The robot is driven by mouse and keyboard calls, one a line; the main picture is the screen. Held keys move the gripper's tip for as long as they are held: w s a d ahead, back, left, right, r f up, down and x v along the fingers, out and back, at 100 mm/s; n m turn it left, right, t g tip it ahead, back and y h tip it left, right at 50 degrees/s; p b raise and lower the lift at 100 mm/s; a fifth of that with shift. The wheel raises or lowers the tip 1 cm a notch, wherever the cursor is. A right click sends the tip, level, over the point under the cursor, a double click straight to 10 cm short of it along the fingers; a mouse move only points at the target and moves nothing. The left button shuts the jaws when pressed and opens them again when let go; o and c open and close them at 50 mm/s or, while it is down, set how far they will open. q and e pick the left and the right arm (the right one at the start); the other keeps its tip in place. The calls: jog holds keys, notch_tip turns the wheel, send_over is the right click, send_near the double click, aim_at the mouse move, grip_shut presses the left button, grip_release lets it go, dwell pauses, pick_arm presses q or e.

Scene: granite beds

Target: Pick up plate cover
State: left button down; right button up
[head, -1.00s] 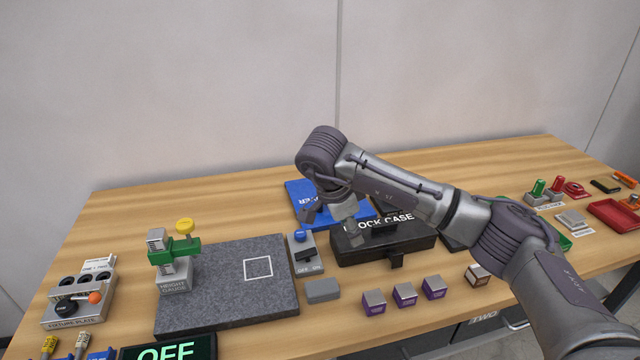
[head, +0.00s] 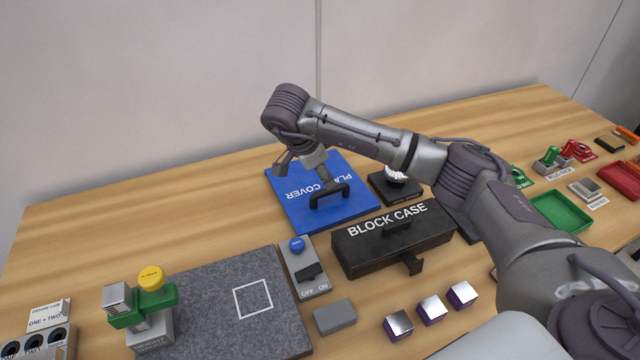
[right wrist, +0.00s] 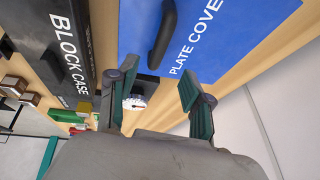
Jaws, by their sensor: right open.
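The plate cover (head: 285,208) is a flat blue panel with white lettering, lying at the back middle of the table. Its black handle (head: 330,197) stands up from its right part; the handle also shows in the right wrist view (right wrist: 163,35). My right gripper (head: 304,168) is over the cover, close to the handle in the head view. In the right wrist view its two fingers (right wrist: 155,92) are apart with nothing between them, and the handle lies beyond them. Part of the cover is hidden behind my right gripper. My left gripper is not in view.
A black block case (head: 385,245) stands in front of the cover. A black base with a white dial (head: 396,176) is to its right. A switch box (head: 303,265), grey block (head: 335,317) and granite bed (head: 215,310) lie nearer. Table left of the cover is clear.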

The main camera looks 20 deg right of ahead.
aim_at(331, 190)
jog(key=x, duration=0.2)
jog(key=shift+w+d+f, duration=0.1)
jog(key=shift+d+f, duration=0.05)
jog(key=shift+f, duration=0.2)
jog(key=shift+w+d+f, duration=0.1)
jog(key=shift+f, duration=0.25)
jog(key=shift+f+p, duration=0.15)
jog(key=shift+p, duration=0.2)
jog(key=x, duration=0.1)
jog(key=p+x, duration=0.1)
jog(key=x, duration=0.2)
jog(key=shift+s+f+p, duration=0.2)
jog(key=shift+f+p, duration=0.05)
jog(key=shift+p, duration=0.15)
jog(key=shift+w+f, duration=0.1)
jog(key=shift+f, duration=0.15)
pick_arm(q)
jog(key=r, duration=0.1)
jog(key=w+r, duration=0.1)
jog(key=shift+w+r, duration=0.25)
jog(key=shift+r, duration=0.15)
pick_arm(e)
jog(key=shift+c, duration=0.7)
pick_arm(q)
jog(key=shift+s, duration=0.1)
pick_arm(e)
grip_shut()
